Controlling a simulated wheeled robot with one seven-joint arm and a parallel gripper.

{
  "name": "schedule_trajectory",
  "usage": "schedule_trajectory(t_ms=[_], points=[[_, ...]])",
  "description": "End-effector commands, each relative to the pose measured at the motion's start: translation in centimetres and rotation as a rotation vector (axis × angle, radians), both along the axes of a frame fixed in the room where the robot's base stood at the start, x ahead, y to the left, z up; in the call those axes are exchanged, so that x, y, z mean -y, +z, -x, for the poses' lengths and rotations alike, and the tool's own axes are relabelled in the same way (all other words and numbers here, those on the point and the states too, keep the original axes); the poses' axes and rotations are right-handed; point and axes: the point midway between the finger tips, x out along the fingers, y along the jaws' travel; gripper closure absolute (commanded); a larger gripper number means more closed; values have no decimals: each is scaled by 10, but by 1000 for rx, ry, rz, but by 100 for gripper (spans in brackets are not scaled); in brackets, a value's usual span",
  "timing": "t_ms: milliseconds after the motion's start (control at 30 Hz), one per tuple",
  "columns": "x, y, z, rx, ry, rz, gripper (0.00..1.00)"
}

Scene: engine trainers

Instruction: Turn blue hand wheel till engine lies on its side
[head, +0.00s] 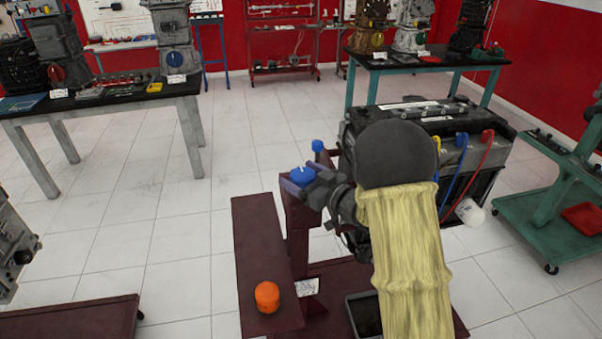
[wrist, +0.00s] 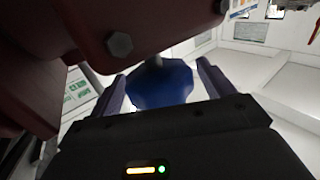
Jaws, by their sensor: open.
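The blue hand wheel (head: 301,175) sits by the top of the maroon stand post (head: 297,238) in the head view. In the wrist view the blue wheel (wrist: 160,85) lies between the two purple fingers of my gripper (wrist: 162,72). My gripper (head: 304,186) is open around the wheel, with gaps showing beside it in the wrist view. The grey and black engine (head: 465,122) is to the right, with blue and red cables on it. My arm hides part of the engine and its mount.
An orange knob (head: 267,296) stands on the maroon beam at the front. A smaller blue knob (head: 318,146) is just behind the wheel. A dark tray (head: 364,314) lies on the stand's base. A green cart (head: 540,215) stands at right. The left floor is mostly clear.

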Motion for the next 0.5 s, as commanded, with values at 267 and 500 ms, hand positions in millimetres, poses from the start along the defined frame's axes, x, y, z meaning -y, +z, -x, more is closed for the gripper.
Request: schedule_trajectory(t_ms=[267,500], points=[[-3,0,-3,-1,-1,-1,19],[-3,0,-3,-1,-1,-1,59]])
